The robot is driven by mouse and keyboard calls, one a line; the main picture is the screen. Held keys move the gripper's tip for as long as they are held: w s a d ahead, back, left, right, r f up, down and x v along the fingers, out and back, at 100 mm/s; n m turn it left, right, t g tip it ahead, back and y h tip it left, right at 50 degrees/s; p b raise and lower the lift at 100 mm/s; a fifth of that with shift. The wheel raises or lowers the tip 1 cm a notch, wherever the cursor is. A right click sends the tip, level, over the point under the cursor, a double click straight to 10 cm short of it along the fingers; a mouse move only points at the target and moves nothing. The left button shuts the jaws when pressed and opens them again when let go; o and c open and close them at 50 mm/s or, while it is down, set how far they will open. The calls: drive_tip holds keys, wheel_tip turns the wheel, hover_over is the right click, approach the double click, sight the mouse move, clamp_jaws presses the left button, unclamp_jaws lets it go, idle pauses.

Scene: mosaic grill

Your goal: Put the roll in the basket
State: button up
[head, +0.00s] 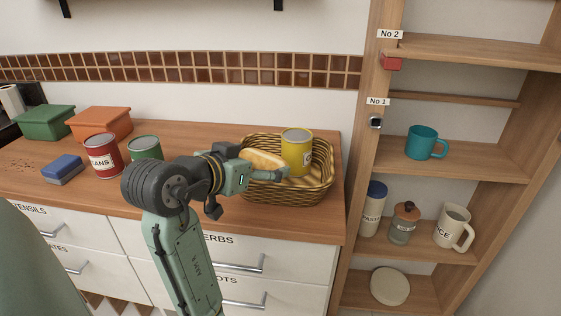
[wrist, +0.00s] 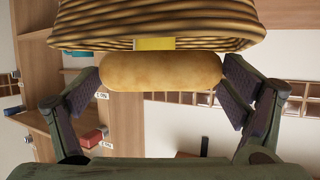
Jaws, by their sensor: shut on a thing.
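The roll (head: 264,159) is a long tan bread roll. My gripper (head: 268,169) is shut on it, with the roll (wrist: 160,72) lying crosswise between the two dark finger pads in the wrist view. The woven basket (head: 290,193) stands at the right end of the counter. In the head view the roll overlaps the basket's left inner part, near rim height; I cannot tell whether it touches the basket. The basket's wall (wrist: 160,20) fills the top of the wrist view. My gripper hides part of the roll and the basket's left side in the head view.
A yellow can (head: 297,153) stands in the basket, right beside the roll. A red can (head: 103,158), a green can (head: 146,147), a blue sponge-like block (head: 62,170) and green and orange boxes (head: 101,124) are on the left counter. An open shelf (head: 450,170) rises at right.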

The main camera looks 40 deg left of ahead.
drive_tip(key=w, duration=0.4)
drive_tip(key=w+p, duration=0.1)
drive_tip(key=w, duration=0.1)
drive_tip(key=shift+w+f, duration=0.2)
drive_tip(key=shift+f, duration=0.05)
drive_tip(key=f, duration=0.1)
drive_tip(key=f+p, duration=0.1)
drive_tip(key=f, duration=0.1)
drive_tip(key=shift+w, duration=0.3)
drive_tip(key=shift+f, duration=0.35)
drive_tip(key=shift+f, duration=0.15)
drive_tip(key=shift+f+b, duration=0.45)
drive_tip(key=shift+f, duration=0.05)
drive_tip(key=o, duration=0.7)
drive_tip(key=shift+o, duration=0.8)
drive_tip(key=shift+f, duration=0.1)
